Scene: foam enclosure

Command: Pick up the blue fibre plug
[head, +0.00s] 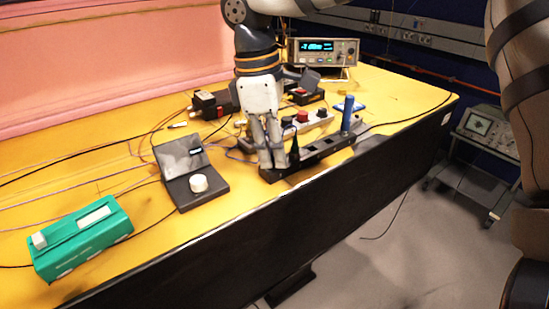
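The blue fibre plug (347,115) appears to be the upright blue cylinder near the right end of a long black holder (318,153) at the table's front edge. A black upright plug (294,150) stands just right of the fingers. My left gripper is not in view.
A black device with a white knob (198,183) and a green box (80,240) lie to the left. Small boxes and cables crowd behind my gripper. A display instrument (322,52) stands at the back. A pink foam wall (100,60) borders the yellow table (395,90).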

